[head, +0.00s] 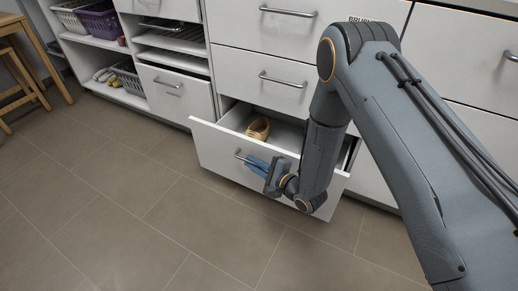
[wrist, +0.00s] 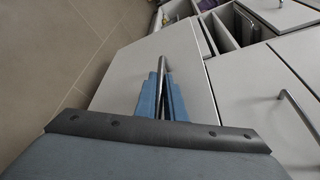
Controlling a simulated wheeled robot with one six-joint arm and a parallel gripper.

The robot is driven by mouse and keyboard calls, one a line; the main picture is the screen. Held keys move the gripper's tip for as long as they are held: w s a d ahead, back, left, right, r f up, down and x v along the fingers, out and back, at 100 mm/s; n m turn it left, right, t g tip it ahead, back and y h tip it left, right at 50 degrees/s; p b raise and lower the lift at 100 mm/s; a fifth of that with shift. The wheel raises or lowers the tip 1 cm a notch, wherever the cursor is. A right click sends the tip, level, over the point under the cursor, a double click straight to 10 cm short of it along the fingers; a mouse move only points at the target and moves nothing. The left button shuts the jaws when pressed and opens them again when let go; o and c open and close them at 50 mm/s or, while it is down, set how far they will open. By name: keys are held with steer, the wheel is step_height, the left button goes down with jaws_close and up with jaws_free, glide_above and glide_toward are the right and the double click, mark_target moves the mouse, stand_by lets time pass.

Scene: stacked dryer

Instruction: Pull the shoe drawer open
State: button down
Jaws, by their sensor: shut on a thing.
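The shoe drawer (head: 222,150) is the bottom white drawer in the middle of the cabinet, and it stands pulled out in the head view. A tan shoe (head: 258,128) lies inside it. My gripper (head: 258,165) is at the drawer's front, shut on its metal bar handle (head: 240,156). In the wrist view the blue fingers of my gripper (wrist: 161,98) are on either side of the handle (wrist: 163,68). My arm hides the right part of the drawer's inside.
Closed white drawers with bar handles (head: 283,79) sit above the open one. Shelves at the left hold a purple basket (head: 102,22) and a light basket (head: 68,16). A wooden stool (head: 18,62) stands at the far left. The tiled floor (head: 130,205) before the drawer is clear.

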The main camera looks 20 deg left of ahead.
steer(key=s+p, duration=0.5)
steer(key=s, duration=0.7)
steer(key=shift+s+a, duration=0.35)
steer(key=shift+a, duration=0.1)
steer(key=c, duration=2.1)
jaws_free()
steer(key=p+v, duration=0.2)
steer(key=v, duration=0.5)
steer(key=shift+s+d, duration=0.2)
steer(key=shift+d, duration=0.15)
